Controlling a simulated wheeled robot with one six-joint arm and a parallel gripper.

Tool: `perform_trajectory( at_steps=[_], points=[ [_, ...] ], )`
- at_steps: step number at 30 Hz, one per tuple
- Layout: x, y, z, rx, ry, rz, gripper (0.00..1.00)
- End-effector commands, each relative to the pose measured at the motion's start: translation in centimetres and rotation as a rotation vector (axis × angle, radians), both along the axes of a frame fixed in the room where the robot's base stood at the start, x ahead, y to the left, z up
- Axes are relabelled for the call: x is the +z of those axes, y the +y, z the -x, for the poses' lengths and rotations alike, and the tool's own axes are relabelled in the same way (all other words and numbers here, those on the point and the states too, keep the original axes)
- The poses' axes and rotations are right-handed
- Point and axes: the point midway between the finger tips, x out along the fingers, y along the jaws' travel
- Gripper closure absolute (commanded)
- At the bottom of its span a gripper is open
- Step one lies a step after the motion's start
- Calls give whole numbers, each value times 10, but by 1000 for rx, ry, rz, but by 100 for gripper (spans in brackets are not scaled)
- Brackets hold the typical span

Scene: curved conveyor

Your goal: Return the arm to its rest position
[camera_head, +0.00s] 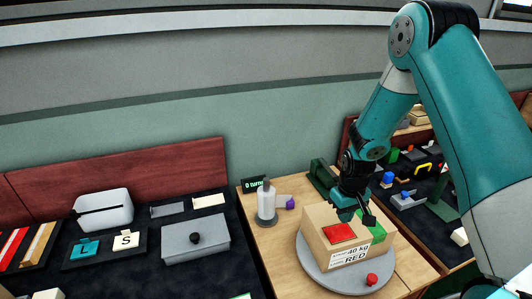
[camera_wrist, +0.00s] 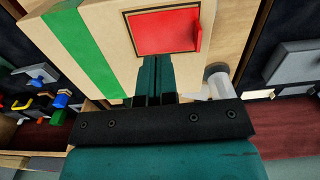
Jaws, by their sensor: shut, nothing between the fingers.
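My teal arm comes in from the right in the head view, bent down at the elbow. My gripper (camera_head: 358,217) is shut and empty, with its fingers low over the right part of a wooden box. The box (camera_head: 323,250) has a red panel (camera_head: 339,233), a green stripe (camera_head: 377,231) and a label reading "40 kg RED". It sits on a round grey disc (camera_head: 312,275). In the wrist view my gripper (camera_wrist: 155,75) points at the box (camera_wrist: 112,45), with the fingertips just below the red panel (camera_wrist: 163,32). I cannot tell if they touch the box.
A white bottle (camera_head: 266,202) and purple knob (camera_head: 291,204) stand left of the box. A red button (camera_head: 372,279) is in front. A green block (camera_head: 322,177) stands behind. Dark tables hold a grey box (camera_head: 195,240) at left and small coloured parts (camera_head: 403,180) at right.

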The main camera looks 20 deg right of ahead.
Motion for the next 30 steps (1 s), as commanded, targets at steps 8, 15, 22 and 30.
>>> perform_trajectory(
  at_steps=[8, 15, 22, 30],
  points=[
    [58, 48, 1, 66, -44, -63, 100],
    [166, 148, 60, 249, -95, -206, 100],
    [229, 208, 159, 454, -110, -310, 100],
    [249, 223, 220, 575, -107, -353, 100]
  ],
)
